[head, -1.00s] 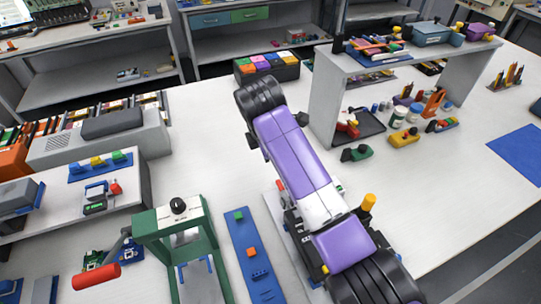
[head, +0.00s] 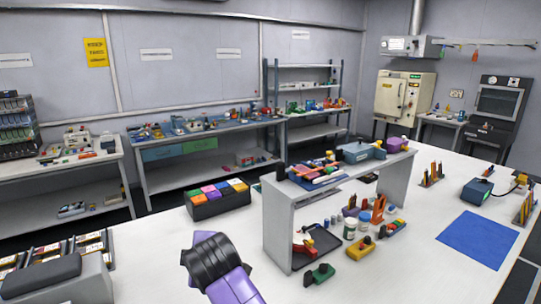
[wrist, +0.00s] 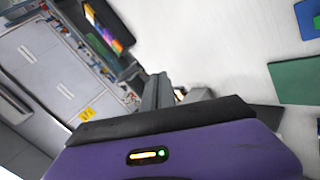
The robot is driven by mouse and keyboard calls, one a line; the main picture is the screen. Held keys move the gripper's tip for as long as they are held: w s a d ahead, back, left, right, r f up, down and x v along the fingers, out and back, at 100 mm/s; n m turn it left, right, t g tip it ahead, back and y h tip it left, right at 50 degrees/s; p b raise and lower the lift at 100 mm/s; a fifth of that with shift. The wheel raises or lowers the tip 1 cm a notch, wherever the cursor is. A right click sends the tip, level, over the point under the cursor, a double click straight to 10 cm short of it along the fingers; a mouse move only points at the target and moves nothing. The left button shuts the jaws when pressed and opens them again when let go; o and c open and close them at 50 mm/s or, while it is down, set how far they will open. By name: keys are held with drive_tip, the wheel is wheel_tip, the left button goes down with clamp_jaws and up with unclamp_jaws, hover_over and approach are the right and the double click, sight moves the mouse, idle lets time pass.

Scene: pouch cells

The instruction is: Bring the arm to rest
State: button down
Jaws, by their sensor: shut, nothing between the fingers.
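My arm (head: 222,270) shows at the bottom of the head view as a black ribbed joint with part of a purple link. The rest of the arm is below the picture, and my gripper is out of the head view. In the wrist view the purple gripper housing fills the bottom, with a black bar across it. My gripper's grey fingers (wrist: 157,92) stand up from the bar, close together and empty. They point over a pale surface and touch nothing that I can make out.
The white table (head: 400,275) carries a grey raised shelf (head: 281,225), a black box of coloured blocks (head: 218,202) and a blue mat (head: 477,240). Small bottles and clamps stand under and beside the shelf. Benches line the back wall.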

drive_tip(key=s+d+f+m+t+y, duration=0.1)
drive_tip(key=s+d+f+m+t, duration=0.25)
drive_tip(key=s+d+m, duration=0.5)
drive_tip(key=s+d+f+m+t, duration=0.35)
drive_tip(key=s+d+m, duration=0.25)
drive_tip(key=s+d, duration=0.55)
drive_tip(key=s+d+m+h, duration=0.1)
drive_tip(key=s+d+h, duration=0.1)
drive_tip(key=s+d, duration=0.4)
drive_tip(key=s+d+m+h+b, duration=0.1)
drive_tip(key=s+d, duration=0.5)
drive_tip(key=s, duration=0.9)
drive_tip(key=s+d+m+g+h+b, duration=0.1)
drive_tip(key=s+d+m+h, duration=0.1)
drive_tip(key=s+d, duration=0.4)
drive_tip(key=s+m, duration=0.1)
drive_tip(key=s, duration=0.3)
drive_tip(key=shift+s+h, duration=0.25)
drive_tip(key=shift+h, duration=0.05)
